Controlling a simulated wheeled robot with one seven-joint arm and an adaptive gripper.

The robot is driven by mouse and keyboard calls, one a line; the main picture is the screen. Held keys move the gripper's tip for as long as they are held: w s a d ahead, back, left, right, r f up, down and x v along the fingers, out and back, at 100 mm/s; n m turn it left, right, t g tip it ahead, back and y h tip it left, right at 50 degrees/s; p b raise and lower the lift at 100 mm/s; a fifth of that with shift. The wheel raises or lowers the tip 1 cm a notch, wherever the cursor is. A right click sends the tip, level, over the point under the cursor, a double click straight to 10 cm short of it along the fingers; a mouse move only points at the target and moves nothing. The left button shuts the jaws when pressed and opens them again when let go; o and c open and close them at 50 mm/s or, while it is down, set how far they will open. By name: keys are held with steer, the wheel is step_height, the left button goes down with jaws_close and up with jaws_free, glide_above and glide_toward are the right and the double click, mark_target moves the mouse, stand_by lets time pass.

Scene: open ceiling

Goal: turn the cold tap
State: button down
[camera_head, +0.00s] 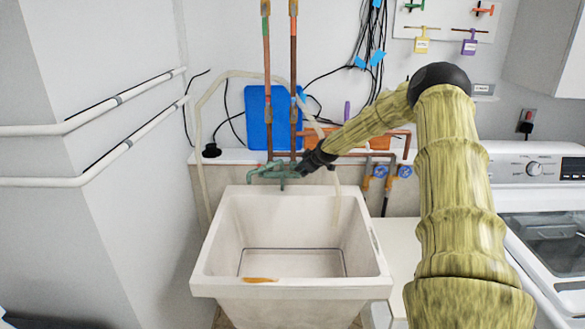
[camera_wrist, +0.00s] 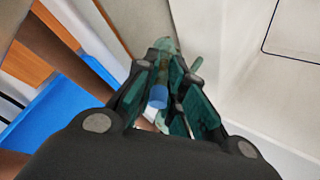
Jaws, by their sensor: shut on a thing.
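The green, weathered tap (camera_head: 266,172) stands at the back rim of the white sink, below two copper pipes. My gripper (camera_head: 302,170) is at the right side of the tap, reaching in from the right, and its dark fingers hide part of it. In the wrist view my gripper (camera_wrist: 166,85) is shut on a tap handle, with a small blue part (camera_wrist: 158,96) between its fingers. A green piece of the tap (camera_wrist: 165,46) shows beyond the fingertips. The fingers cover most of the handle, so its exact angle is hidden.
Copper pipes (camera_head: 293,80) and a blue board (camera_head: 262,112) stand behind. Blue valve handles (camera_head: 405,171) are to the right, and a washing machine (camera_head: 548,215) is at far right.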

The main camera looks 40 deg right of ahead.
steer(key=shift+d, duration=0.1)
stand_by(0.3)
steer(key=shift+r, duration=0.1)
steer(key=c, duration=1.5)
jaws_free()
steer(key=v, duration=1.1)
steer(key=shift+s, duration=0.25)
steer(key=shift+r, duration=0.2)
